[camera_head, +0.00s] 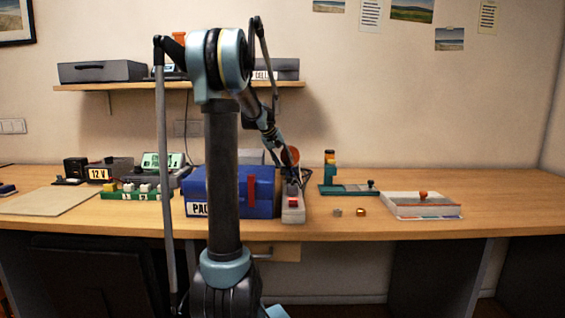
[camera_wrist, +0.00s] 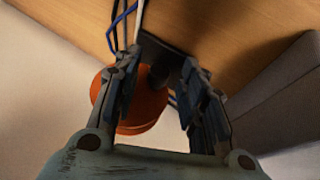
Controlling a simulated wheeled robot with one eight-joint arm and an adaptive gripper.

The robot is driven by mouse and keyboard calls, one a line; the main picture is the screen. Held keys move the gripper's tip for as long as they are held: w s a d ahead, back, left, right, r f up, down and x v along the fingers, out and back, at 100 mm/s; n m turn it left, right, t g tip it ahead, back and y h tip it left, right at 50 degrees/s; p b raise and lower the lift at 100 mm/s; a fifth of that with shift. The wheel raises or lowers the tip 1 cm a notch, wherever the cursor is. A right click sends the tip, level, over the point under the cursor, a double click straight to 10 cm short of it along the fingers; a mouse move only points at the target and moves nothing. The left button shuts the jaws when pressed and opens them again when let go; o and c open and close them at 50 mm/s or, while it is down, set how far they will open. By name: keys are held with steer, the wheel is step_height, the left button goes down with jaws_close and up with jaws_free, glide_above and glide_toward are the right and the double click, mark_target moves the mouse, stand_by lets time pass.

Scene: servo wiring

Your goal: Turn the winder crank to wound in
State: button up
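My gripper (camera_head: 289,178) hangs at the end of my arm beside the blue box, low over the bench. In the wrist view my gripper (camera_wrist: 160,66) has its two fingers apart, with a gap between them. An orange round part (camera_wrist: 140,112), probably the winder's spool, shows behind and between the fingers. It also shows in the head view (camera_head: 290,156), just above my gripper. A dark piece (camera_wrist: 157,74) lies between the fingers; I cannot tell whether it is the crank or whether a finger touches it. The crank's angle is not clear.
A blue box (camera_head: 262,190) stands close left of my gripper. A pale block with a red button (camera_head: 293,208) sits in front of it. A green fixture (camera_head: 347,188) and a pale tray (camera_head: 421,207) are to the right. Wires (camera_wrist: 125,18) run near the fingertips. The far right bench is clear.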

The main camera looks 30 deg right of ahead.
steer(key=shift+c, duration=0.4)
jaws_close()
steer(key=shift+d, duration=0.1)
steer(key=shift+r+y, duration=0.1)
steer(key=shift+y, duration=0.2)
steer(key=shift+s+r+m+t+y, duration=0.1)
steer(key=shift+r+m+t+y, duration=0.25)
steer(key=shift+t+y, duration=0.65)
steer(key=shift+s+d+r+m+t+y, duration=0.2)
steer(key=shift+d+r+m+t+y, duration=0.2)
steer(key=shift+t+y, duration=1.05)
steer(key=shift+s+d+r+m+t+y, duration=0.3)
steer(key=shift+m+t+y, duration=0.35)
steer(key=shift+y, duration=1.35)
steer(key=shift+s+d+r+m+t+y, duration=0.15)
steer(key=shift+d+r+m+t+y, duration=0.2)
steer(key=shift+t+y, duration=1.2)
